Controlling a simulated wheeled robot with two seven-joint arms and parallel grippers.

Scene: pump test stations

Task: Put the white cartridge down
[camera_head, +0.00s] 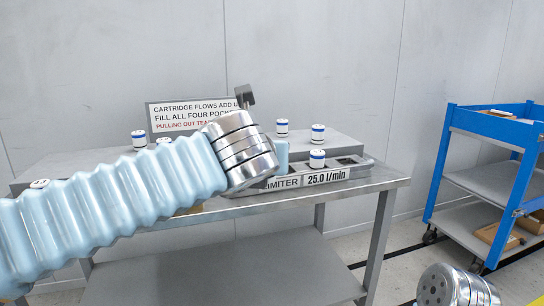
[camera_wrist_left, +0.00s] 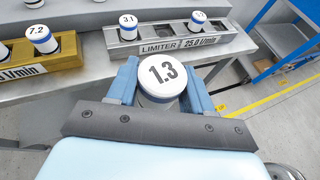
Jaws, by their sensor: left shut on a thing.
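The white cartridge marked 1.3 (camera_wrist_left: 161,70) is between the two blue fingers of my left gripper (camera_wrist_left: 162,84) in the left wrist view. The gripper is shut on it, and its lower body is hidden. In the head view my left arm covers most of the gripper; a light-blue finger (camera_head: 282,155) shows in front of the bench. The silver LIMITER 25.0 l/min block (camera_wrist_left: 170,42) lies just beyond the held cartridge in the left wrist view. It carries a cartridge marked 3.1 (camera_wrist_left: 128,26) and another white cartridge (camera_wrist_left: 198,20). My right gripper is not in view.
A gold block (camera_wrist_left: 45,62) with a cartridge marked 7.2 (camera_wrist_left: 42,37) stands left of the silver block. More white cartridges (camera_head: 318,133) stand on the raised grey shelf behind. A sign (camera_head: 180,115) stands there too. A blue cart (camera_head: 487,170) is at the right.

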